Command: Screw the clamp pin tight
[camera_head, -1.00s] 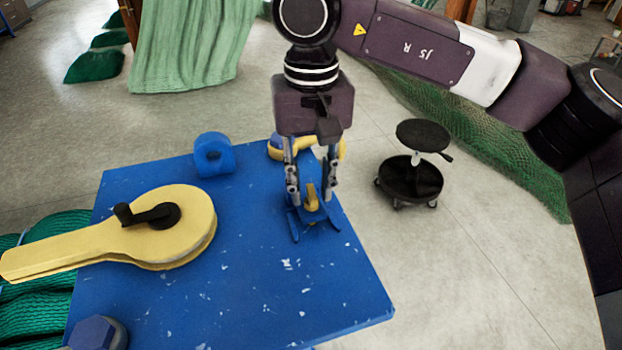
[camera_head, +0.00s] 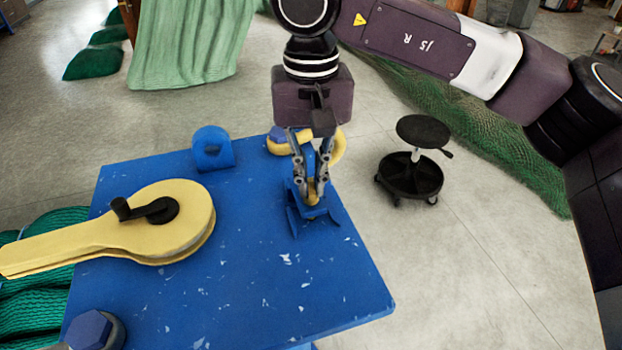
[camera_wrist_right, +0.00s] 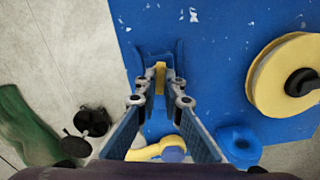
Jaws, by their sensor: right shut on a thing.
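A blue clamp (camera_head: 305,212) stands on the blue table top near its right edge. A small yellow piece, apparently the clamp pin (camera_head: 313,186), rises from it. My right gripper (camera_head: 311,190) reaches down from above and is shut on this yellow piece. In the right wrist view the yellow piece (camera_wrist_right: 160,79) lies between the two fingertips, over the blue clamp (camera_wrist_right: 160,55). The fingers hide part of the pin, and its thread does not show. My left gripper is not in view.
A blue hex-headed piece (camera_head: 90,330) is at the front left. A black stool (camera_head: 412,175) stands right.

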